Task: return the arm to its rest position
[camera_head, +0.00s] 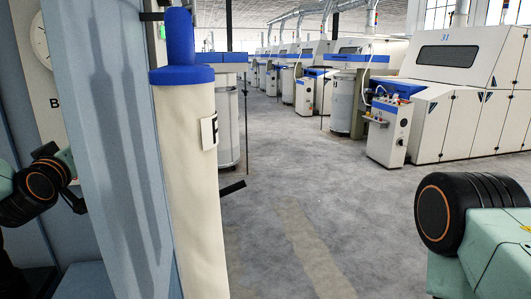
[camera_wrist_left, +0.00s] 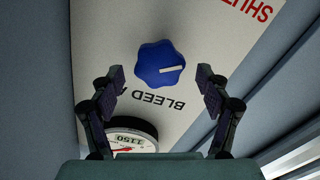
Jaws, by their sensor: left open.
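My left gripper (camera_wrist_left: 161,84) is open in the left wrist view, its two dark fingers spread with nothing between the tips. Beyond it, a blue lobed knob (camera_wrist_left: 161,64) with a white pointer bar sits on a pale panel (camera_wrist_left: 105,40). The word BLEED appears upside down by the knob. I cannot tell the exact gap between fingers and knob, but no contact shows. In the head view my left arm comes in at the left edge, and its gripper is not clearly visible. Part of my right arm shows at the lower right; its gripper is out of view.
A round gauge (camera_wrist_left: 132,135) sits near the left finger in the wrist view. In the head view a blue-grey panel (camera_head: 110,130) and a cream column with a blue cap (camera_head: 190,190) stand close by. Carding machines (camera_head: 450,85) line the hall; the grey floor (camera_head: 300,220) is open.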

